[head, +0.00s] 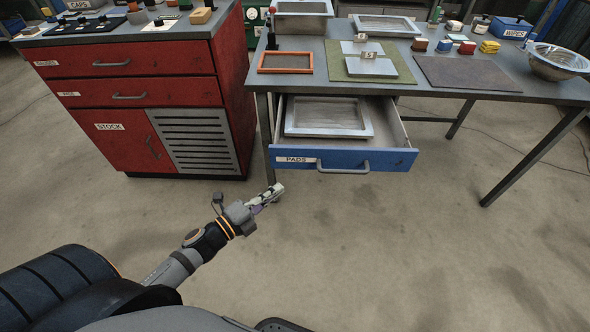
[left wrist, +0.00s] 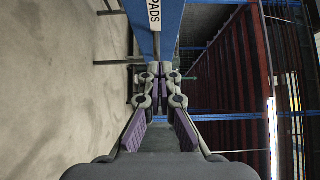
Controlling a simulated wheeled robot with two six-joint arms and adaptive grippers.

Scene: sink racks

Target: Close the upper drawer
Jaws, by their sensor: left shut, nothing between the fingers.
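A blue-fronted drawer labelled PADS (head: 385,160) is pulled open under the grey worktable, with a metal handle (head: 343,167) on its front. A grey-framed tray (head: 300,130) lies inside it. The drawer's blue front also shows at the top of the left wrist view (left wrist: 170,30). My left gripper (head: 278,189) is shut and empty, low in front of the drawer's left end, near the table leg. In the left wrist view its fingertips (left wrist: 160,72) meet just below the blue front; I cannot tell whether they touch it. My right gripper is not in view.
A red cabinet (head: 185,90) stands left of the table, its two drawers (head: 120,60) and STOCK door closed. The worktable (head: 440,92) holds trays, a green mat, a dark mat, a bowl (head: 558,60) and small blocks. The floor (head: 400,250) in front is clear.

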